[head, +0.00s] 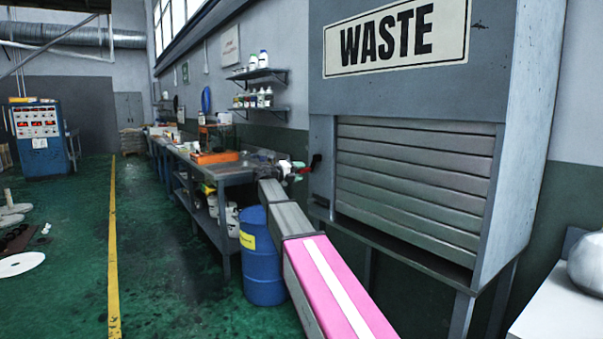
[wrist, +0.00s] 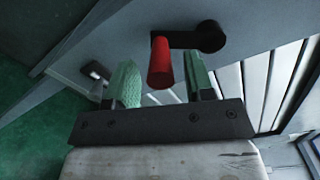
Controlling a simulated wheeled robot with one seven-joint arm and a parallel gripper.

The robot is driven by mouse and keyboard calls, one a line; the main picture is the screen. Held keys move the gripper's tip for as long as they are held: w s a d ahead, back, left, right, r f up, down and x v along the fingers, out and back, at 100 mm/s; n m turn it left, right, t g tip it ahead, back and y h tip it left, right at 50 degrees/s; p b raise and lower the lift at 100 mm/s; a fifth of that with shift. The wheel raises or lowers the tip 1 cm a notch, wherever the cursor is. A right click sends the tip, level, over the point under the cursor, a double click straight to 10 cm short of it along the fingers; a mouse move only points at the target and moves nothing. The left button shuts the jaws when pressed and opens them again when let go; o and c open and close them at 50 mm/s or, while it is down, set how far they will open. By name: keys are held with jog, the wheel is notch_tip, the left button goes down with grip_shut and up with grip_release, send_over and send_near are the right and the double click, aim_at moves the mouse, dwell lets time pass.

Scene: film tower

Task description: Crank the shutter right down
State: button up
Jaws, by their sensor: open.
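The grey slatted shutter (head: 415,185) fills the opening of the waste cabinet (head: 545,70) in the head view, and its slats reach down to about the sill. The crank's red handle (head: 316,161) is at the cabinet's left side. In the wrist view the red handle (wrist: 161,64) sticks out from a black crank arm (wrist: 190,40) with a round hub at its right end. My gripper (head: 300,168) is beside the handle. In the wrist view my gripper (wrist: 162,85) is open, with green-padded fingers on either side of the red handle. Contact cannot be told.
A workbench (head: 225,172) with bottles and tools runs along the wall. A blue drum (head: 260,260) stands under my arm, near the bench end. A white surface with a silver rounded thing (head: 586,262) is at the right.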

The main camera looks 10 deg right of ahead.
jog(key=v, duration=0.9)
jog(key=shift+s, duration=0.1)
